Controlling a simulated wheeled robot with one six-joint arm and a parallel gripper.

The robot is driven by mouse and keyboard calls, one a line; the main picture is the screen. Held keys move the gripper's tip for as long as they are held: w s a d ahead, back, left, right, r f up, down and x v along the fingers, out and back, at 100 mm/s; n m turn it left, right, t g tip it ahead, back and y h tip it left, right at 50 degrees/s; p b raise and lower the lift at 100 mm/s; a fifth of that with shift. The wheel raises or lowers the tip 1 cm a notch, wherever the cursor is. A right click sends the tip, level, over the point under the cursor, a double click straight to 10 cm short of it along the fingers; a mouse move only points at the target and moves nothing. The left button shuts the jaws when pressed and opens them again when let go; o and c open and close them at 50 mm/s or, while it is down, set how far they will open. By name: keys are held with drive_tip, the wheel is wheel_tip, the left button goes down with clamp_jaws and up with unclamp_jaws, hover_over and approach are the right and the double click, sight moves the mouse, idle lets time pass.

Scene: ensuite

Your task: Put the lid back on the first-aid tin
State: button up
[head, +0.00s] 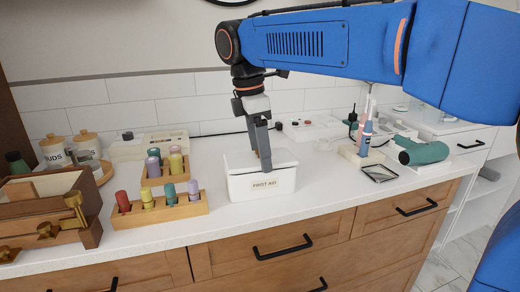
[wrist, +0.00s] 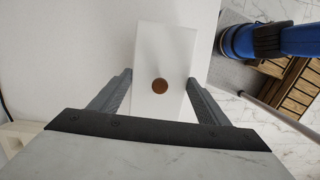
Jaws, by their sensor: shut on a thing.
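My gripper (head: 261,160) points down from above and is shut on the lid. The tin's inside is hidden.
Wooden racks of coloured bottles (head: 160,208) stand left of the tin, with a wooden box (head: 40,210) farther left. A toothbrush stand (head: 362,153), a dark flat tray (head: 379,173) and a green hair dryer (head: 424,153) are to the right. The counter in front is clear.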

drive_tip(key=shift+f, duration=0.15)
idle(0.7)
drive_tip(key=o, duration=1.3)
drive_tip(key=shift+o, duration=0.2)
drive_tip(key=shift+r, duration=3.5)
clamp_jaws()
